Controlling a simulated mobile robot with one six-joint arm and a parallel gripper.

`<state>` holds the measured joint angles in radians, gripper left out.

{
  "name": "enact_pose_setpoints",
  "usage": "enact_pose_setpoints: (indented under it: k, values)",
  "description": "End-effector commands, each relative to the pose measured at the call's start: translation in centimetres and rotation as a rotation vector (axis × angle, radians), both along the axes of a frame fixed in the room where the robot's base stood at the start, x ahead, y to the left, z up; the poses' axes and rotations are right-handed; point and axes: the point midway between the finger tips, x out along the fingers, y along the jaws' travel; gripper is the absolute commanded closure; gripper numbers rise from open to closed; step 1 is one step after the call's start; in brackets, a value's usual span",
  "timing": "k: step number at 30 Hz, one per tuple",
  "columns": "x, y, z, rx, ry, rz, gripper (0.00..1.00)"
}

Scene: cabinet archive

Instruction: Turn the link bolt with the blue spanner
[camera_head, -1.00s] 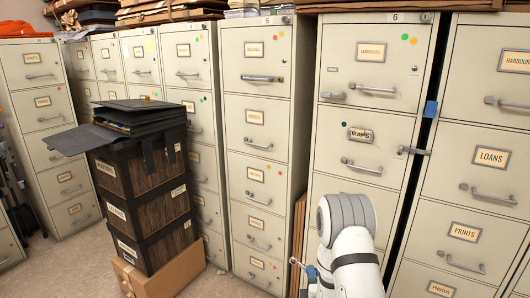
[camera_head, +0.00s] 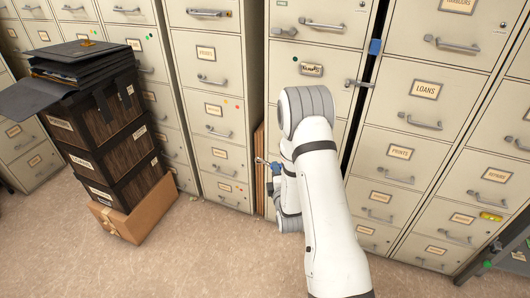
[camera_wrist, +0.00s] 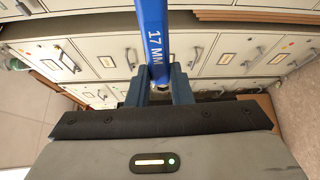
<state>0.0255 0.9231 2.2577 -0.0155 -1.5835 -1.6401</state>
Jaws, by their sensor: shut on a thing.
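My gripper (camera_wrist: 160,84) is shut on the blue spanner (camera_wrist: 154,38), marked "17 MM", which runs up out of the top of the wrist view. In the head view my gripper (camera_head: 275,167) is low in front of the cabinets, left of my arm. A small silver end of the spanner (camera_head: 261,161) shows there; the rest is hidden. A short grey link bar (camera_head: 360,84) spans the dark gap between two cabinets, above and right of my gripper. I cannot make out the bolt itself.
Beige filing cabinets with protruding handles fill the back. A blue block (camera_head: 375,46) sits at the gap above the bar. The floor (camera_head: 215,250) in front is clear.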

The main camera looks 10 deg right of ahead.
Motion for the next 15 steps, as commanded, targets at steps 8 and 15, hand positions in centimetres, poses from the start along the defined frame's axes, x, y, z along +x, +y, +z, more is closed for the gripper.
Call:
enact_pose_setpoints:
  k: [8, 15]
  values:
    - [7.3, -9.9, 9.4, -0.29, 0.111, -0.055, 1.0]
    - [10.5, -20.7, 18.2, -0.573, 0.25, -0.097, 1.0]
